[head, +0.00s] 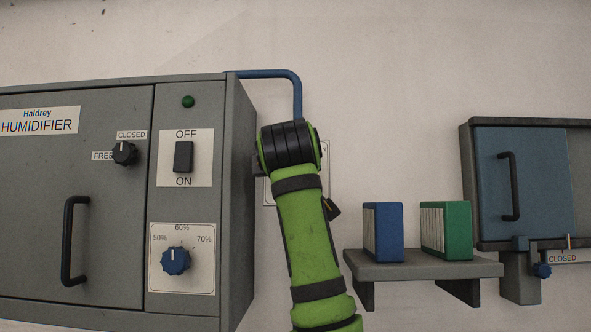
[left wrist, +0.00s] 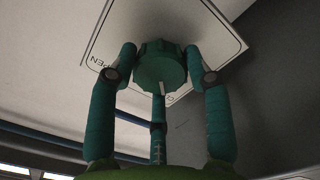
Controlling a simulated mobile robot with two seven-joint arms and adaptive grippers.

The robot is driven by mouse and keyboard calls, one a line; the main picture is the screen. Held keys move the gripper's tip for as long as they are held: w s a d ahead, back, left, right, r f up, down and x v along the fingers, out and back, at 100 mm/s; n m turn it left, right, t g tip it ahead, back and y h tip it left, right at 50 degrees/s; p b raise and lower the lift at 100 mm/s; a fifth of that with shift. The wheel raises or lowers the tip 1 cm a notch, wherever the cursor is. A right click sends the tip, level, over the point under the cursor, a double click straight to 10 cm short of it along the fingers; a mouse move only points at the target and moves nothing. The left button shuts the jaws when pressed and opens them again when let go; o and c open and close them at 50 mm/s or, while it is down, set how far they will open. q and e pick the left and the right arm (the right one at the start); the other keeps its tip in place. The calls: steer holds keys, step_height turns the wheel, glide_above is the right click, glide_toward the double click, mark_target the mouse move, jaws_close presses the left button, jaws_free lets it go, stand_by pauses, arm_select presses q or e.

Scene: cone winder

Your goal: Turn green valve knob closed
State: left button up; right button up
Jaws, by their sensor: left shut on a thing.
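The green valve knob (left wrist: 160,66) shows in the left wrist view, a ridged round knob with a white pointer mark on its lower rim. It sits in front of a white label plate (left wrist: 215,45), where the word OPEN reads at the left; a second word below the knob is mostly hidden. My left gripper (left wrist: 160,54) has its teal fingers around the knob and is shut on it. In the head view my green arm reaches up beside the humidifier and hides the gripper and knob; only edges of the plate (head: 326,152) show. My right gripper is in neither view.
The grey humidifier cabinet (head: 238,200) stands close left of my arm. A blue pipe (head: 270,74) runs from its top down behind the arm. At right, a shelf (head: 425,271) holds a blue binder (head: 389,232) and a green binder (head: 457,230), near a blue-doored cabinet (head: 545,185).

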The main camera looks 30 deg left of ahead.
arm_select(q)
steer(key=shift+r, duration=0.2)
steer(key=o, duration=1.1)
steer(key=shift+o, duration=0.2)
steer(key=shift+w+a+f, duration=0.1)
steer(key=shift+w+f, duration=0.1)
steer(key=v, duration=1.2)
steer(key=shift+s, duration=0.1)
